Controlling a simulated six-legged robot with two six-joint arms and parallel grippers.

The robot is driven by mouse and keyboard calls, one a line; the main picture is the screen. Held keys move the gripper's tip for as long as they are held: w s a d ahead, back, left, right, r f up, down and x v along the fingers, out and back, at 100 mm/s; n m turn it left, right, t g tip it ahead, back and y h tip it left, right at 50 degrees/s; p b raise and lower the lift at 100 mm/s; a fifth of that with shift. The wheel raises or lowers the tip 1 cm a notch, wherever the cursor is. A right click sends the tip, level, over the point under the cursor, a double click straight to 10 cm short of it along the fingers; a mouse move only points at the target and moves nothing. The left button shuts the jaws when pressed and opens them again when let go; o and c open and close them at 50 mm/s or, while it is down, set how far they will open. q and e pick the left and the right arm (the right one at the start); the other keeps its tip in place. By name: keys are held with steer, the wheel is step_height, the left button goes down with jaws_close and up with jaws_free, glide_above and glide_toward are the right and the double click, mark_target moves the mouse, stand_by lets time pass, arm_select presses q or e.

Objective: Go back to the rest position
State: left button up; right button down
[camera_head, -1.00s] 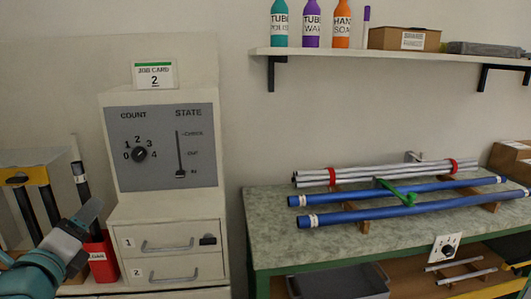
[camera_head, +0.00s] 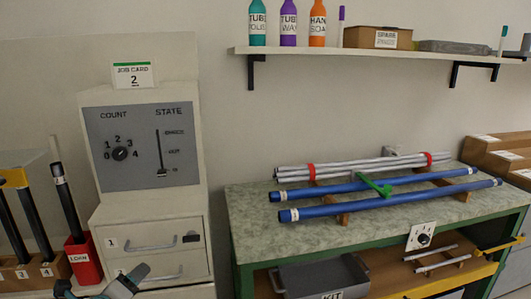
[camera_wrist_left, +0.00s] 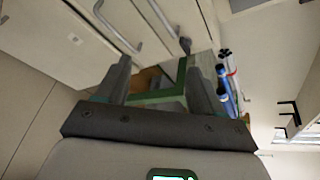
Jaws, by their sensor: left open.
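My left gripper (camera_head: 128,280) shows at the bottom left of the head view, in front of the lower drawer of the white cabinet (camera_head: 190,205). In the left wrist view its two grey fingers (camera_wrist_left: 160,82) stand apart with nothing between them held. Behind them are drawer handles, part of the green bench frame and the blue rods (camera_wrist_left: 225,90). My right gripper is in neither view.
A green-framed bench (camera_head: 245,210) carries blue tubes (camera_head: 390,201) and grey rods on wooden supports. A grey kit tray (camera_head: 320,275) sits below. A red loan bin (camera_head: 84,262) holds a dark rod at left. A shelf (camera_head: 380,54) hangs above.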

arm_select(q)
steer(key=s+d+f+n+g+h, duration=0.1)
steer(key=s+d+f+n+g, duration=0.2)
steer(key=f, duration=0.5)
steer(key=s+d+f+n+g+h, duration=0.1)
steer(key=s+d+f+g, duration=0.15)
steer(key=d+f, duration=0.4)
steer(key=s+d+f+n+g+h, duration=0.1)
steer(key=s+d+f+n+g, duration=0.15)
steer(key=f, duration=0.75)
steer(key=s+d+f+n+g, duration=0.3)
steer(key=s+d+f+n, duration=0.15)
steer(key=s+f, duration=0.45)
steer(key=s+d+f+n+g+h, duration=0.1)
steer(key=s+d+n+g, duration=0.15)
steer(key=s+n, duration=1.1)
steer(key=w+r+n+p, duration=0.3)
steer(key=r+p, duration=1)
steer(key=p, duration=0.1)
steer(key=shift+w+a, duration=0.3)
steer(key=shift+w, duration=0.05)
steer(key=shift+n, duration=0.25)
